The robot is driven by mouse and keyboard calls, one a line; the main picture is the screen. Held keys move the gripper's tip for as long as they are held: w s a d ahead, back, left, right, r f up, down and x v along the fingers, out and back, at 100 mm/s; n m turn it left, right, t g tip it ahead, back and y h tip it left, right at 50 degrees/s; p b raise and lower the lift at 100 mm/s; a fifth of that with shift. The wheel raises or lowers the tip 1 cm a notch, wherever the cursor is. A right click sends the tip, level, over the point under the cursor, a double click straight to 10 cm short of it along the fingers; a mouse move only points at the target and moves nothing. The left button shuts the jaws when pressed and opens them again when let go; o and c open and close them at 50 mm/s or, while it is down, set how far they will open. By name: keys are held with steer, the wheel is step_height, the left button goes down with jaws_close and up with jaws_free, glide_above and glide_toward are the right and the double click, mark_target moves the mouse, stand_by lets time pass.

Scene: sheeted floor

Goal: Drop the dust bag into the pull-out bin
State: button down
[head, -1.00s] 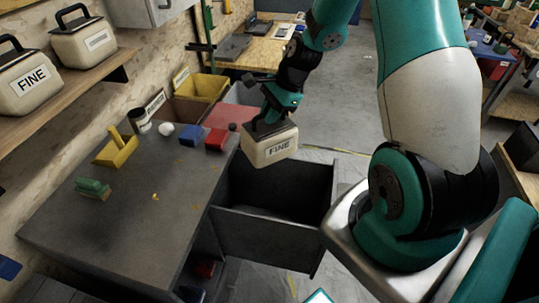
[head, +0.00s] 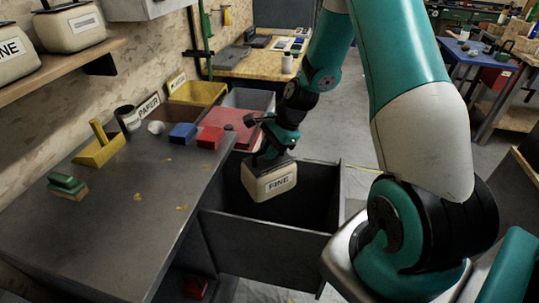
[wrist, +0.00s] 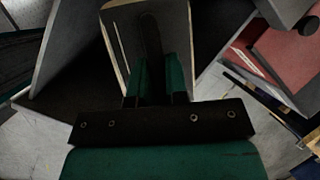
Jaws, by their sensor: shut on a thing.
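The dust bag is a cream block-shaped bag (head: 270,184) with a "FINE" label and a dark handle on top. My gripper (head: 268,160) is shut on its handle and holds it upright over the open pull-out bin (head: 262,243). The bag's lower part appears level with or just inside the bin's opening. The bin is a dark grey box standing out from the bench's right side, and its inside is in shadow. In the wrist view the bag (wrist: 115,35) shows between the fingers, with the dark bin wall beside it.
The grey bench top (head: 130,200) at left holds a yellow holder (head: 98,150), a green brush (head: 67,184), blue and red blocks and a white ball. Yellow (head: 197,92) and grey bins stand behind. More cream bags sit on the wall shelf (head: 60,65).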

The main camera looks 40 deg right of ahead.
mark_target(270, 165)
step_height(270, 165, down, 6)
steer(key=b, duration=0.5)
steer(key=shift+r+b, duration=0.1)
steer(key=shift+b, duration=0.2)
steer(key=shift+r, duration=0.1)
steer(key=c, duration=1.1)
jaws_free()
steer(key=shift+o, duration=0.2)
steer(key=v, duration=1.7)
steer(key=shift+r+p, duration=0.2)
steer(key=shift+p, duration=0.15)
steer(key=shift+s+d, duration=0.15)
